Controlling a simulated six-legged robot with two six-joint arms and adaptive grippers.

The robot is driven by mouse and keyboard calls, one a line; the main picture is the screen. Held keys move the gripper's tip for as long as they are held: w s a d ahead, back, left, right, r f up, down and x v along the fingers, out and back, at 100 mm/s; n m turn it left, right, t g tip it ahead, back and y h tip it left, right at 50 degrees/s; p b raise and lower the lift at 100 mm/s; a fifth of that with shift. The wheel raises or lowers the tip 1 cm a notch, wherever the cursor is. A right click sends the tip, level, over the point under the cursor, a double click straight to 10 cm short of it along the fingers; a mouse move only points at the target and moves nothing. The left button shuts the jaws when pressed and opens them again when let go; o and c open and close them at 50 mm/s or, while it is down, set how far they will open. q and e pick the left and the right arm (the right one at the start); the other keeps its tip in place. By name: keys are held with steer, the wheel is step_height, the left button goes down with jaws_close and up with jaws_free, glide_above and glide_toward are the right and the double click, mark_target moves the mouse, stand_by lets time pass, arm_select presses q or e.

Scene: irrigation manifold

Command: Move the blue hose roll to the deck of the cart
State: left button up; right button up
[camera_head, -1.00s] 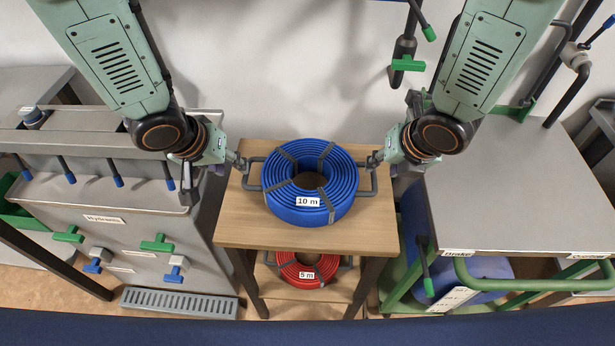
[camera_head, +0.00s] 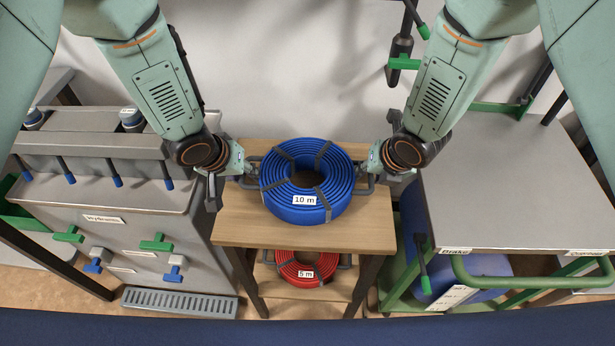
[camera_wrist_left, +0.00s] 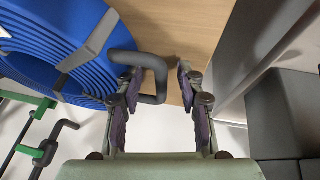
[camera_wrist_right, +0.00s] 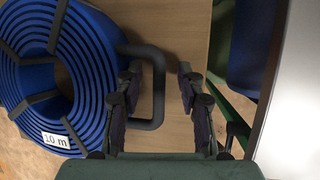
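The blue hose roll (camera_head: 307,185), labelled 10 m and bound with grey straps, lies flat on a small wooden table (camera_head: 240,228). It has a dark loop handle on each side. My left gripper (camera_head: 251,166) is at the left handle. In the left wrist view, its fingers (camera_wrist_left: 157,80) are apart, with the handle (camera_wrist_left: 160,78) between them. My right gripper (camera_head: 372,163) is at the right handle; in the right wrist view its fingers (camera_wrist_right: 160,82) are apart, with the handle (camera_wrist_right: 157,88) between them. The cart's grey deck (camera_head: 520,180) is at the right and looks bare.
A red hose roll (camera_head: 306,270), labelled 5 m, lies on the table's lower shelf. A grey manifold bench (camera_head: 130,245) with blue and green valve handles stands at the left. The cart's green rail (camera_head: 540,285) is at the deck's front. A green-handled valve (camera_head: 404,62) hangs above.

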arm_select(q)
steer(key=shift+a+f, duration=0.1)
steer(key=shift+a, duration=0.05)
arm_select(e)
steer(key=shift+w+a, duration=0.1)
steer(key=shift+a, duration=0.05)
arm_select(q)
steer(key=shift+w, duration=0.15)
arm_select(e)
steer(key=shift+w+f, duration=0.1)
steer(key=shift+f, duration=0.05)
arm_select(q)
steer(key=shift+c, duration=0.5)
arm_select(e)
steer(key=shift+c, duration=0.5)
arm_select(q)
steer(key=c, duration=0.4)
arm_select(e)
steer(key=c, duration=0.4)
arm_select(q)
jaws_close()
arm_select(e)
jaws_close()
